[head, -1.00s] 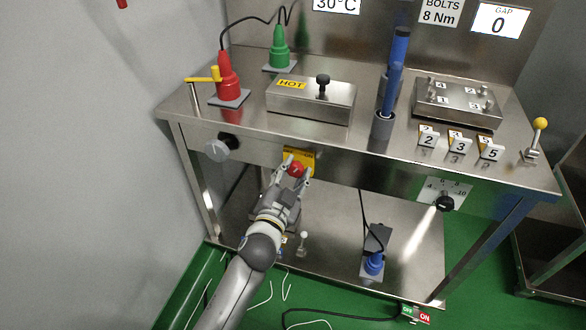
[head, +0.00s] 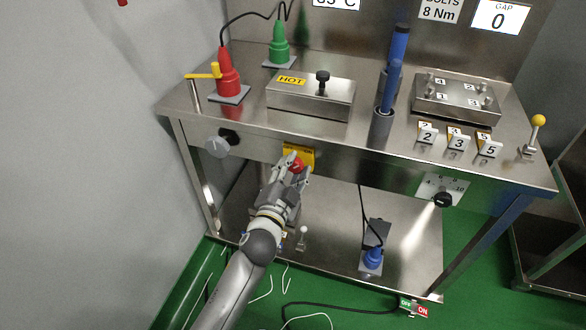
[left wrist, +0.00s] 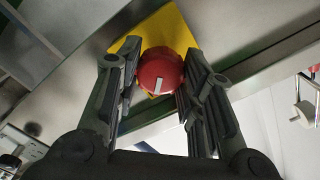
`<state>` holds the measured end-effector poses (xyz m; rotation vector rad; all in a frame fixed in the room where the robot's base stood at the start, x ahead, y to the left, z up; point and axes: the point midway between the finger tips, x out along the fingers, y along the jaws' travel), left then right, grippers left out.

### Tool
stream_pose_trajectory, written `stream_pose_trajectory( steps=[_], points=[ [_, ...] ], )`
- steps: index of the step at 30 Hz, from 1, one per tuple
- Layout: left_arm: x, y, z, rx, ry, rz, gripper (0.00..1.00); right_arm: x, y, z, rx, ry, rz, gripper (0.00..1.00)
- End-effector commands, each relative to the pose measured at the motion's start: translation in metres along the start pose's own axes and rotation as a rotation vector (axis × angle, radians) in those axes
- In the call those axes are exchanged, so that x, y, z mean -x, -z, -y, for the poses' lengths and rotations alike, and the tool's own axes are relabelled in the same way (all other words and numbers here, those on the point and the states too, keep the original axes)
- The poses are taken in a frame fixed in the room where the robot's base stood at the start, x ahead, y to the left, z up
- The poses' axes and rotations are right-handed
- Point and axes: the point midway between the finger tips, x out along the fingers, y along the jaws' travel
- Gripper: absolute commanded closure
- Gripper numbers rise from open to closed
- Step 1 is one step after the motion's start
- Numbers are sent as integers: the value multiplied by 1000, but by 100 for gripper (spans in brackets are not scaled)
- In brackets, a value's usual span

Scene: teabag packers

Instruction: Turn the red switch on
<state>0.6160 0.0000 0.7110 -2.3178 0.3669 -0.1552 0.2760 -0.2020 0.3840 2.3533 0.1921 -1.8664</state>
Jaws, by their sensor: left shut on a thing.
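The red switch (head: 298,165) is a round red knob on a yellow plate (head: 305,152) on the front of the steel bench, below its top edge. My left gripper (head: 297,166) is shut on it. In the left wrist view the red knob (left wrist: 161,70) sits between the two fingers (left wrist: 165,82), with a short slanted white mark on its face. Most of the plate's lettering is hidden by my gripper in the head view. My right gripper is not in view.
A grey knob (head: 218,147) is left on the bench front; a black dial (head: 443,199) is right. A HOT-labelled steel box (head: 310,97) stands on the bench top (head: 250,117). A green-and-red OFF/ON piece (head: 414,307) lies low at the front right.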

Motion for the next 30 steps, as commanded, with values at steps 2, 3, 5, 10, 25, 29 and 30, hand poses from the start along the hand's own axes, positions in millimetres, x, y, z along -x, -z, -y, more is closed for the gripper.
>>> stream_pose_trajectory(
  steps=[2,3,5,10,25,29,30],
  points=[
    [0,1,0,-3,0,-2,58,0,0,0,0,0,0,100],
    [0,1,0,-2,0,-1,53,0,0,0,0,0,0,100],
    [0,0,0,-2,0,-1,45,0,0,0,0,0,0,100],
    [0,0,0,-1,0,-1,42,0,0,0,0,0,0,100],
    [40,-1,-1,0,-2,1,42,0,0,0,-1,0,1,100],
    [65,0,-1,0,-2,1,42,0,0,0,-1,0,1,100],
    [72,-1,-1,0,-2,1,42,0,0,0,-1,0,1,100]
  ],
)
